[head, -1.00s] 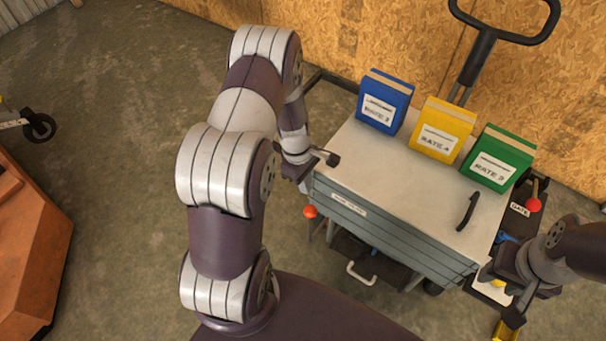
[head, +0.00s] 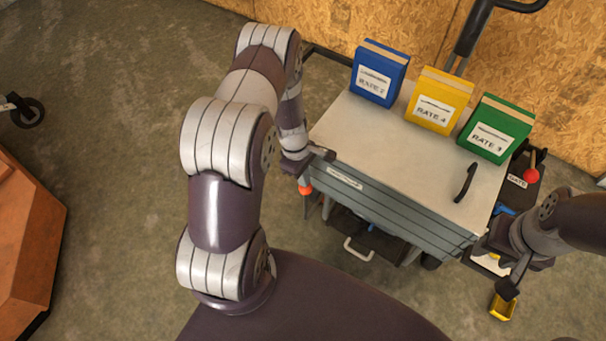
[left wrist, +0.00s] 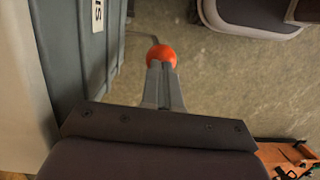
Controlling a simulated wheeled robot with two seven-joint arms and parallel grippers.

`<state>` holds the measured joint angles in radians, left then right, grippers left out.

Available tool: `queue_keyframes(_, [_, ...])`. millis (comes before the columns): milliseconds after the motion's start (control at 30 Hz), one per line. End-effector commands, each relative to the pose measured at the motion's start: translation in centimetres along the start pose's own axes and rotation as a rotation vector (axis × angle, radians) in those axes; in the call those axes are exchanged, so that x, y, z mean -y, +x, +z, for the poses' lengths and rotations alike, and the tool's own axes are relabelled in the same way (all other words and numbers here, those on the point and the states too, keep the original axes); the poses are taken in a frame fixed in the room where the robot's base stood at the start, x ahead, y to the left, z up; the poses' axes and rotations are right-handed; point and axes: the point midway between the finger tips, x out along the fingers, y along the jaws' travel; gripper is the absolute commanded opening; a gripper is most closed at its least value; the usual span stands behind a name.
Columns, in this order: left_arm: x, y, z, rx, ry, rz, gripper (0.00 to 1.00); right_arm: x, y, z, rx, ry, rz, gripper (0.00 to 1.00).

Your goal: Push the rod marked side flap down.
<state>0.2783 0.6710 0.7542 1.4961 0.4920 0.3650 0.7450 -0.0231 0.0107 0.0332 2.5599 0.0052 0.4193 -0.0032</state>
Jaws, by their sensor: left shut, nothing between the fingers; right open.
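An orange ball knob (head: 305,190) shows at the left end of the grey cart (head: 400,222). It also shows in the left wrist view (left wrist: 161,57), just beyond my left fingertips. Most of its rod is hidden. A white label (head: 345,179) is on the cart's side; the left wrist view shows only part of its lettering (left wrist: 98,14). My left gripper (left wrist: 162,70) is shut and empty, its tips at or very near the knob; I cannot tell if they touch. My right gripper (head: 508,284) is open at the cart's right end.
Blue (head: 379,74), yellow (head: 437,104) and green (head: 496,130) boxes stand on the cart top beside a black handle (head: 465,182). A red-knobbed lever (head: 531,175) is at the right by a GATE label. An orange container (head: 30,240) stands left; the floor between is clear.

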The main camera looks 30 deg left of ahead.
Motion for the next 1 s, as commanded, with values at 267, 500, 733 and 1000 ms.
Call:
queue_keyframes(267, [-0.2,6.3,-1.2,0.000,-0.001,-0.001,0.00,0.0,4.2,0.5,0.001,0.000,0.000,0.43])
queue_keyframes(500, [-0.1,6.5,-1.2,0.000,0.000,-0.004,0.00,0.0,4.1,0.5,0.000,0.000,0.000,0.43])
queue_keyframes(733, [0.0,5.9,-1.1,0.001,0.000,-0.006,0.00,0.0,3.4,0.4,0.000,0.000,0.000,0.43])
queue_keyframes(1000, [-0.1,0.3,-0.9,-0.002,0.004,0.005,0.00,0.0,-0.7,-0.1,-0.001,0.000,0.000,0.43])
